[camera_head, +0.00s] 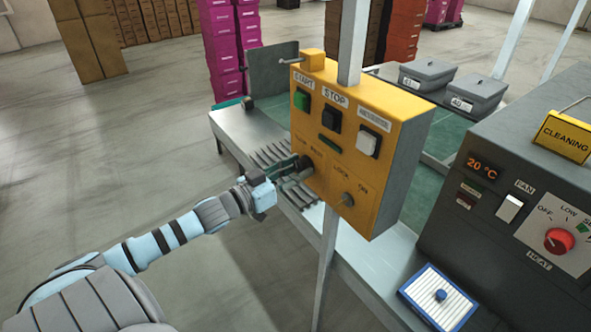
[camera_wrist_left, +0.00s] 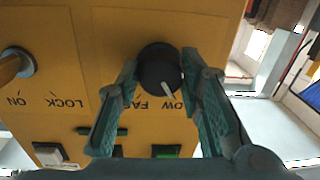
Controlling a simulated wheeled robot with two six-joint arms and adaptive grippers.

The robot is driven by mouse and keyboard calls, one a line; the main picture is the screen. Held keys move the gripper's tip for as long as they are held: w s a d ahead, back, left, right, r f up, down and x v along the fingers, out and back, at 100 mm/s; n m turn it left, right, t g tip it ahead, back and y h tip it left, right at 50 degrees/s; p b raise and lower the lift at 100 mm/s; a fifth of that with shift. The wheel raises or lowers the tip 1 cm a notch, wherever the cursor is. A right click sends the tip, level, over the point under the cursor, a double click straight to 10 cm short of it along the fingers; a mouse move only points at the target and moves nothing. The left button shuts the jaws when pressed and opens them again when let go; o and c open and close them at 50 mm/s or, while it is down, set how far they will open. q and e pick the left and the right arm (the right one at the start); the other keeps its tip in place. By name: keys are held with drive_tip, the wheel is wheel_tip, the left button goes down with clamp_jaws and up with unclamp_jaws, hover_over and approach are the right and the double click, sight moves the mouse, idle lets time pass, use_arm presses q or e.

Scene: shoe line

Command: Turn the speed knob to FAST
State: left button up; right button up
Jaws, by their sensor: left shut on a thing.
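The yellow control box (camera_head: 355,130) stands on a post. Its round black speed knob (camera_wrist_left: 159,70) shows between my left gripper's fingers in the left wrist view, which is upside down to the panel. My left gripper (camera_wrist_left: 157,76) is shut on the knob, one green finger on each side. In the head view the left gripper (camera_head: 300,167) meets the panel's lower left and partly hides the knob. My right gripper is not in view.
A LOCK/ON switch (camera_head: 346,199) is beside the knob, below the green START (camera_head: 302,99), black STOP (camera_head: 332,119) and white (camera_head: 368,143) buttons. A dark heater unit (camera_head: 480,215) stands right. The conveyor (camera_head: 240,130) runs behind the box.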

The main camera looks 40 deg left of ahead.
use_arm(q)
drive_tip(key=m+p, duration=0.1)
drive_tip(key=m, duration=0.4)
drive_tip(key=shift+a+m, duration=0.1)
drive_tip(key=shift+m, duration=0.2)
drive_tip(key=m+p, duration=0.1)
drive_tip(key=m, duration=0.3)
drive_tip(key=shift+m, duration=0.3)
drive_tip(key=shift+f+m+t+h+p, duration=0.1)
drive_tip(key=shift+m+t+h+p, duration=0.2)
drive_tip(key=shift+m, duration=0.55)
drive_tip(key=shift+f+m+h+p, duration=0.1)
drive_tip(key=shift+m+p, duration=0.3)
drive_tip(key=shift+m, duration=0.45)
drive_tip(key=o, duration=1.2)
drive_tip(key=shift+r, duration=0.1)
drive_tip(key=shift+c, duration=0.2)
drive_tip(key=r+v, duration=0.1)
drive_tip(key=v, duration=1.1)
drive_tip(key=shift+f, duration=0.5)
